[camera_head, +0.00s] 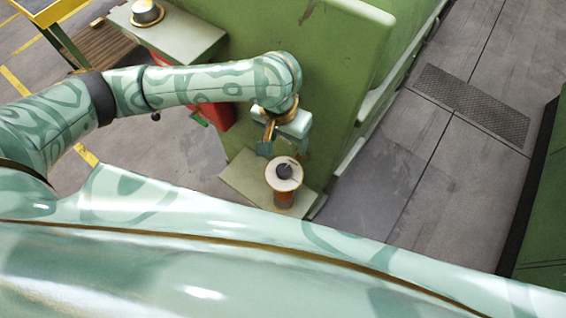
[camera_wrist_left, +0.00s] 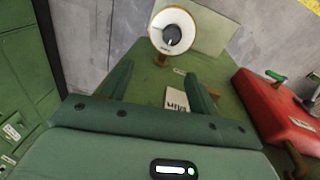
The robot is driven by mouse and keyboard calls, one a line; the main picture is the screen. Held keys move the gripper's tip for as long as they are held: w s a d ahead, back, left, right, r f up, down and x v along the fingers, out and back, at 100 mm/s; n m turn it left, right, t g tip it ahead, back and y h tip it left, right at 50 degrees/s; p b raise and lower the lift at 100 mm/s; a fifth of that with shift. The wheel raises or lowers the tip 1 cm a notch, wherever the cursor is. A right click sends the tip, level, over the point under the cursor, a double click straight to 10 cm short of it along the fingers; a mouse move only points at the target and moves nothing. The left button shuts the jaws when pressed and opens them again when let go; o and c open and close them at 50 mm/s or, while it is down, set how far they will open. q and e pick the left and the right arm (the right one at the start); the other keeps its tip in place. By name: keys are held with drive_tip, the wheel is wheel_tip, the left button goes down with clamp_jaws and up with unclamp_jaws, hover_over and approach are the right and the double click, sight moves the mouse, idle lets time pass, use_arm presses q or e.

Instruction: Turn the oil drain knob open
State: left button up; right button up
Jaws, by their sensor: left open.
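The oil drain knob (camera_head: 285,171) is a dark round knob with a pointer, on a white dial (camera_head: 273,180) atop an orange-brown post. The post stands on a green ledge (camera_head: 243,182) at the foot of the green machine. The knob (camera_wrist_left: 173,34) also shows at the top of the left wrist view, beyond the fingertips. My left gripper (camera_head: 284,151) is open and empty, close to the dial on the machine side. Its fingers (camera_wrist_left: 160,72) show on both sides in the left wrist view, apart from the knob. My right gripper is not in view.
The tall green machine body (camera_head: 310,55) stands right behind my left gripper. A red box (camera_wrist_left: 275,115) with a green-handled fitting is beside it. A small valve-like fitting (camera_head: 147,12) sits on a side ledge at upper left. Floor (camera_head: 375,190) is clear to the right.

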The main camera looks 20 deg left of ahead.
use_arm(q)
drive_tip(key=shift+n+g+y, duration=0.3)
drive_tip(key=shift+n, duration=0.2)
drive_tip(key=f+b, duration=0.2)
drive_tip(key=f, duration=0.3)
drive_tip(key=f+b, duration=0.2)
drive_tip(key=f, duration=0.3)
drive_tip(key=f+b, duration=0.2)
drive_tip(key=f, duration=0.4)
drive_tip(key=shift+a+b, duration=0.35)
drive_tip(key=shift+r, duration=0.1)
drive_tip(key=c, duration=1)
